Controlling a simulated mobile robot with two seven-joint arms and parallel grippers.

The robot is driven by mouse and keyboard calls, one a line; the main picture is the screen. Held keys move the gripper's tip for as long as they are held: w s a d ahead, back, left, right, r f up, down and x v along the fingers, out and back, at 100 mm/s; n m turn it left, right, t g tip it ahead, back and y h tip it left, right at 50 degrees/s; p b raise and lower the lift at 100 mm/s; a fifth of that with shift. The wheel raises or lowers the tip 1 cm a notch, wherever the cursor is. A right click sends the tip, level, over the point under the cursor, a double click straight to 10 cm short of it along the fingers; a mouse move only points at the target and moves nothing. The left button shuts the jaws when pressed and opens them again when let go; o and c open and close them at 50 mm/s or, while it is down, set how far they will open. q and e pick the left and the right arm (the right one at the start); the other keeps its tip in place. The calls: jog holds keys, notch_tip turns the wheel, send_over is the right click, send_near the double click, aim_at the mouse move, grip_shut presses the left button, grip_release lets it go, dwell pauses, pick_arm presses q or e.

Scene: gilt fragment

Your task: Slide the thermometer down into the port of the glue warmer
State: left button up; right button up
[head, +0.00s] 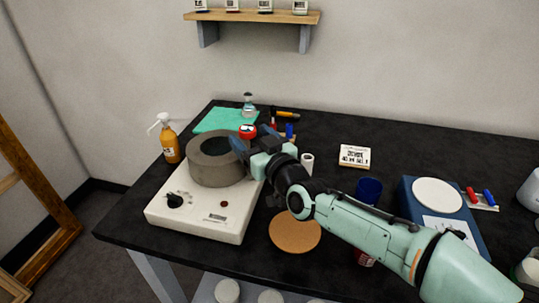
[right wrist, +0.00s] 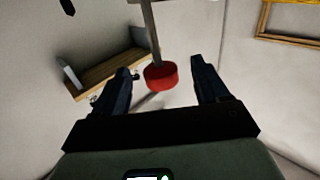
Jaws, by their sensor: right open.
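The glue warmer (head: 222,222) is a white box with a dial knob, a small display and a round grey pot (head: 218,165) on top. A red-rimmed thermometer head (head: 248,131) shows just past the pot's right rim. In the right wrist view the red head (right wrist: 161,76) has a straight grey stem running up out of the frame. My right gripper (head: 253,140) is open beside the pot's right side. Its fingers (right wrist: 160,70) stand either side of the red head with gaps. The stem's far end and the port are hidden. My left gripper is not in view.
An orange pump bottle (head: 170,143) stands left of the warmer. A green mat (head: 220,120) and flask (head: 248,108) lie behind. A cork disc (head: 295,233), white cup (head: 307,163) and blue cup (head: 368,190) are near my right arm. A blue scale (head: 442,218) stands right.

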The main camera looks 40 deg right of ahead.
jog(key=s, duration=1.1)
jog(key=shift+a, duration=0.4)
jog(key=shift+f, duration=0.15)
